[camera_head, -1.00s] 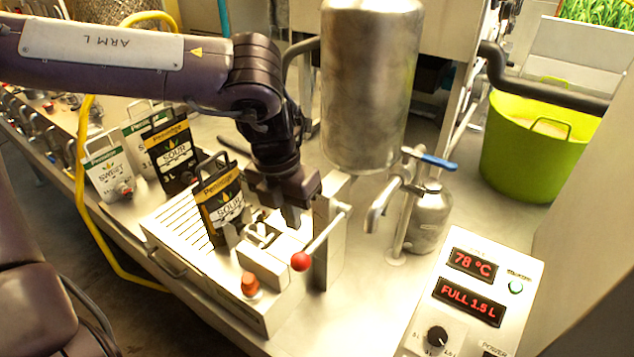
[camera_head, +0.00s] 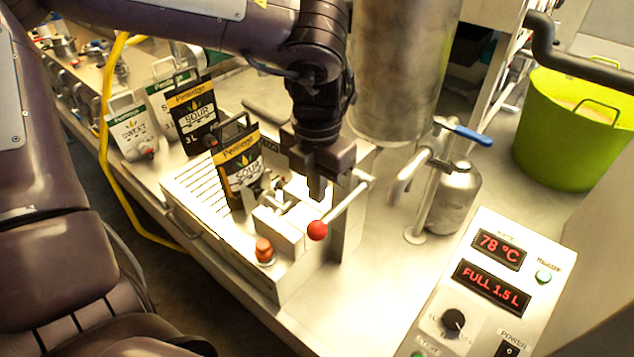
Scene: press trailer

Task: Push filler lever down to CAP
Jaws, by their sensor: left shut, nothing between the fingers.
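The filler lever is a metal rod (camera_head: 345,202) with a red ball knob (camera_head: 317,230) at its lower left end. It slopes down to the left from an upright metal post (camera_head: 352,238). My left gripper (camera_head: 318,196) points down just above and behind the knob, its fingers shut and empty. I cannot tell whether it touches the rod. A black SOUR pouch (camera_head: 240,165) stands in the filler (camera_head: 280,285), left of the gripper. No CAP marking is legible. My right gripper is not in view.
An orange-red button (camera_head: 264,250) sits at the filler's front. A control panel (camera_head: 490,270) reads 78 °C and FULL 1.5 L. A tap with a blue handle (camera_head: 465,131), a steel tank (camera_head: 400,80) and a green tub (camera_head: 570,130) stand right. More pouches (camera_head: 190,112) stand left.

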